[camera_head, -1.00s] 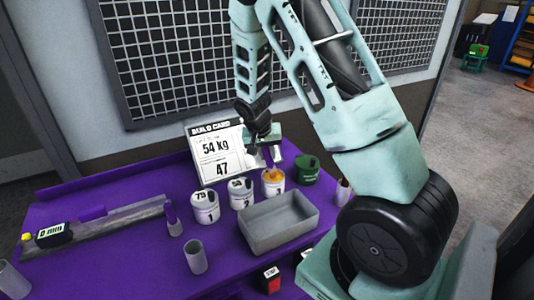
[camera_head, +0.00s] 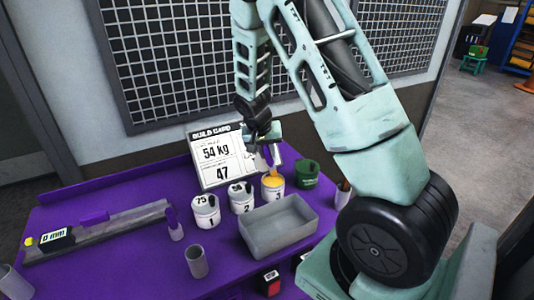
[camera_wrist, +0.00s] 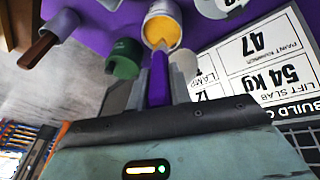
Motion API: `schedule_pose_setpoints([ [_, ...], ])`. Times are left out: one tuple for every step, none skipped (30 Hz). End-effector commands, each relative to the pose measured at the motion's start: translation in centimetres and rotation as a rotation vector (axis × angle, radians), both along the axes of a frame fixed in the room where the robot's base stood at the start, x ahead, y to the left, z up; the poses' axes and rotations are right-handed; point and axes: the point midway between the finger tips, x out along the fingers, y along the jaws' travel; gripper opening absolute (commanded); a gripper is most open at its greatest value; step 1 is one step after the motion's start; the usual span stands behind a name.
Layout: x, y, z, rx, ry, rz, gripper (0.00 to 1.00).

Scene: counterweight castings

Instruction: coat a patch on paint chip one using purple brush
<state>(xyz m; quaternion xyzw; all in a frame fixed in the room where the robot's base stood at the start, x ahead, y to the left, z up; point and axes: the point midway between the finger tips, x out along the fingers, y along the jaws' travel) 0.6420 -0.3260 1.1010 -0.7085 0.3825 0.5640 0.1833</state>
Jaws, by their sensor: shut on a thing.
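My gripper (camera_head: 266,150) is shut on the purple brush (camera_wrist: 158,76), near the back of the purple bench. The brush points down at tin 3 (camera_head: 273,193), a white tin with yellow-orange paint inside. In the wrist view, tin 3 (camera_wrist: 153,12) lies just beyond the brush, with its paint surface (camera_wrist: 162,33) showing. The bristle tip is hard to make out, so I cannot tell whether it touches the paint. I cannot make out a paint chip one in either view.
White tins 1 (camera_head: 206,212) and 2 (camera_head: 241,199) stand left of tin 3. A green cup (camera_head: 307,173) is close on its right. A grey tray (camera_head: 278,228) lies in front. The build card (camera_head: 213,160) stands behind. A grey cup (camera_head: 196,262) stands front left.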

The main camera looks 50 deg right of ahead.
Motion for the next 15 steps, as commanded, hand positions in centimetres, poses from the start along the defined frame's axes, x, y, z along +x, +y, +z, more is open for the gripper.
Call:
schedule_pose_setpoints([
  [0.0,0.0,0.7,0.000,-0.001,0.000,0.00],
  [0.0,0.0,1.0,0.000,-0.002,0.000,0.00],
  [0.0,0.0,1.3,0.000,-0.002,0.000,0.00],
  [0.0,0.0,1.5,-0.001,-0.001,-0.001,0.00],
  [0.0,0.0,1.7,-0.001,-0.001,-0.001,0.00],
  [0.0,0.0,2.0,0.000,-0.001,-0.002,0.00],
  [0.0,0.0,2.2,0.000,-0.001,-0.002,0.00],
  [0.0,0.0,2.5,0.000,-0.001,-0.002,0.00],
  [0.0,0.0,2.8,0.000,-0.001,-0.002,0.00],
  [0.0,0.0,3.0,0.000,0.000,-0.001,0.00],
  [0.0,0.0,3.2,-0.001,-0.001,-0.001,0.00],
  [0.0,0.0,3.5,-0.001,-0.001,0.000,0.00],
  [0.0,0.0,3.8,0.000,-0.001,0.000,0.00],
  [0.1,0.0,4.0,0.000,-0.001,0.000,0.00],
  [0.1,0.0,4.2,0.000,-0.001,0.000,0.00],
])
